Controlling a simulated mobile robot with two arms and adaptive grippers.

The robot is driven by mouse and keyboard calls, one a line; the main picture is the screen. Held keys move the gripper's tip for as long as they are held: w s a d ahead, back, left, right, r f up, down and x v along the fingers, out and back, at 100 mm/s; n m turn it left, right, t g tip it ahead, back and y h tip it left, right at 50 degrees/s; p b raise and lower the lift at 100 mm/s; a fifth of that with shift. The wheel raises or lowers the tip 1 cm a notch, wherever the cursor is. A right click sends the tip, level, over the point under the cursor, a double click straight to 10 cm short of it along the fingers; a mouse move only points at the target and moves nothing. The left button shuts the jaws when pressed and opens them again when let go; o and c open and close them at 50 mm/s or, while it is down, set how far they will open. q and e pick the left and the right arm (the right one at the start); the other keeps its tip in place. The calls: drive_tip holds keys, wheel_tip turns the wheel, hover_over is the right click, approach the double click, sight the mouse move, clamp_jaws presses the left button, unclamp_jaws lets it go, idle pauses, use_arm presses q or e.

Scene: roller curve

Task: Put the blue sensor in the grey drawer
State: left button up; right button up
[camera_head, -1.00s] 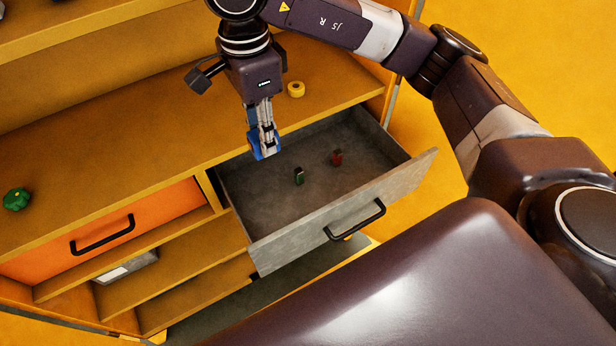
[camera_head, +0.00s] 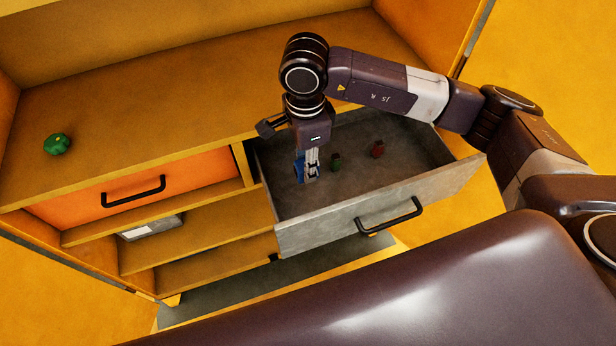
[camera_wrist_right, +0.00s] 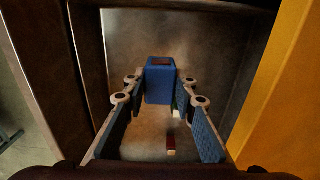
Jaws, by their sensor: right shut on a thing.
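The grey drawer (camera_head: 362,210) is pulled open at the right of the cabinet. My right gripper (camera_head: 308,176) points down into the drawer, near its left side. It is shut on the blue sensor (camera_wrist_right: 160,82), which sits between the fingertips in the right wrist view. In the head view the sensor is mostly hidden by the fingers. Whether it touches the drawer floor I cannot tell. My left gripper is not in view.
A small green item (camera_head: 336,162) and a small red item (camera_head: 377,149) stand in the drawer, right of the gripper. A green knob-like object (camera_head: 57,144) lies on the cabinet top. An orange drawer (camera_head: 150,185) is shut.

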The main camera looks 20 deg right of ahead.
wheel_tip(320, 180, down, 8)
drive_tip(key=shift+r+p, duration=0.1)
drive_tip(key=shift+p, duration=0.5)
drive_tip(key=o, duration=1.2)
drive_tip(key=shift+c, duration=0.2)
drive_tip(key=shift+r, duration=0.1)
drive_tip(key=shift+w+r, duration=0.1)
drive_tip(key=shift+r, duration=0.25)
wheel_tip(320, 180, up, 11)
drive_tip(key=b, duration=0.3)
drive_tip(key=shift+r, duration=0.15)
